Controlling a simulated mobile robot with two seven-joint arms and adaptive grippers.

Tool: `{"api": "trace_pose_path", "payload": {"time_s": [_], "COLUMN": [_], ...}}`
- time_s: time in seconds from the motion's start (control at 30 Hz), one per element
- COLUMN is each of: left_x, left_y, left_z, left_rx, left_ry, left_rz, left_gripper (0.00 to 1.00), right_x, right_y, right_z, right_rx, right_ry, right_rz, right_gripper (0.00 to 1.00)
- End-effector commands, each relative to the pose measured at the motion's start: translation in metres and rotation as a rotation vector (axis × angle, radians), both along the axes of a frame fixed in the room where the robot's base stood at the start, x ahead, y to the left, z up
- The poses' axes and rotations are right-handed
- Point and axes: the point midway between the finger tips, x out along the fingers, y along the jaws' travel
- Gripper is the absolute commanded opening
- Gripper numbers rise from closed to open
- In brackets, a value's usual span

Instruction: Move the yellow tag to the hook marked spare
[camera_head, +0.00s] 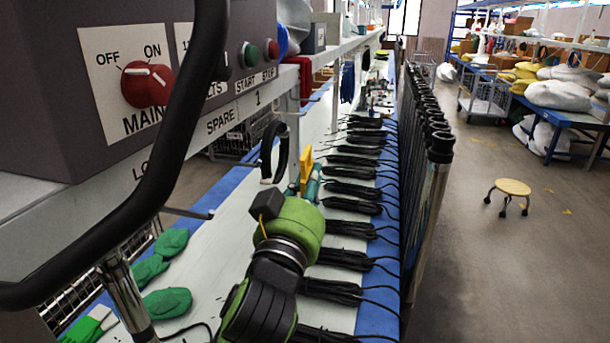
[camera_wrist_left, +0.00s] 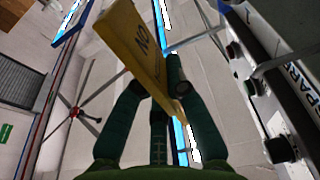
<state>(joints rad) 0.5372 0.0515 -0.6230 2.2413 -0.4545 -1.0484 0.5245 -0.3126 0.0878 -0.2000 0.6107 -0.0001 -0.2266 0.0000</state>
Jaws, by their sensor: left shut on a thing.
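The yellow tag (camera_head: 306,162) stands up from my left gripper (camera_head: 309,183) in the head view. My left gripper (camera_wrist_left: 156,82) is shut on the tag (camera_wrist_left: 140,42), which tilts between the two dark green fingers in the wrist view; part of its lettering reads "NO". The SPARE label (camera_head: 222,121) is on the pale shelf edge, left of and nearer than the tag; it also shows at the right of the wrist view (camera_wrist_left: 299,76). A thin dark-tipped rod (camera_head: 190,212) sticks out below that edge. I cannot tell which hook belongs to SPARE. The tag is apart from the label.
A black loop (camera_head: 272,152) hangs just left of the tag. A control box (camera_head: 85,80) stands on the shelf. Bundled black tubes (camera_head: 350,188) line the bench, with green gloves (camera_head: 167,303) at near left. A thick black curved tube (camera_head: 165,175) crosses the near foreground.

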Motion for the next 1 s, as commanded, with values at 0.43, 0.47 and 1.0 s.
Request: {"api": "trace_pose_path", "payload": {"time_s": [0.43,0.47,1.0], "left_x": [0.005,0.006,0.012], "left_y": [0.027,0.029,0.061], "left_z": [-0.002,-0.002,-0.005], "left_rx": [0.001,0.001,0.001], "left_ry": [-0.001,-0.001,-0.002], "left_rz": [0.002,0.002,0.002], "left_gripper": [0.00,0.00,0.00], "right_x": [0.023,0.023,0.015], "right_y": [0.006,0.008,0.011], "right_z": [-0.001,-0.001,-0.006], "right_rx": [0.010,0.012,0.015], "right_ry": [-0.041,-0.041,-0.026], "right_rz": [-0.003,-0.003,-0.005], "right_gripper": [0.40,0.40,0.40]}}
